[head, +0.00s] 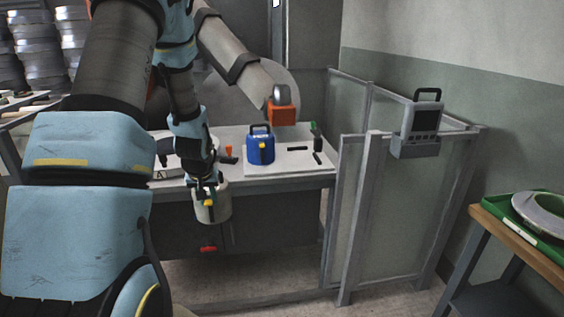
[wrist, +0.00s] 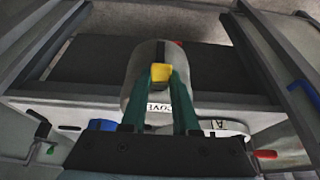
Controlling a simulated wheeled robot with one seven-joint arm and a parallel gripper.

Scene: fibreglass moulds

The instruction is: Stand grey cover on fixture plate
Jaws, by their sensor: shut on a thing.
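The grey cover (head: 213,208) is a pale rounded body with a yellow grip on top, hanging in front of the table's front edge. My gripper (head: 207,184) is shut on its yellow grip. In the wrist view the green fingers of my gripper (wrist: 162,80) close on the yellow grip, with the grey cover (wrist: 142,72) beyond them and a partly hidden label on it. A pale plate (head: 288,167), likely the fixture plate, lies on the table to the right of the held cover, which is apart from it. I cannot read any marking on the plate.
A blue cover (head: 260,148) with a dark handle stands on the pale plate. A pale part marked A (head: 168,168) lies at the left, partly behind my arm. Small dark pieces lie right of the blue cover. A grey framed screen (head: 384,210) stands right of the table.

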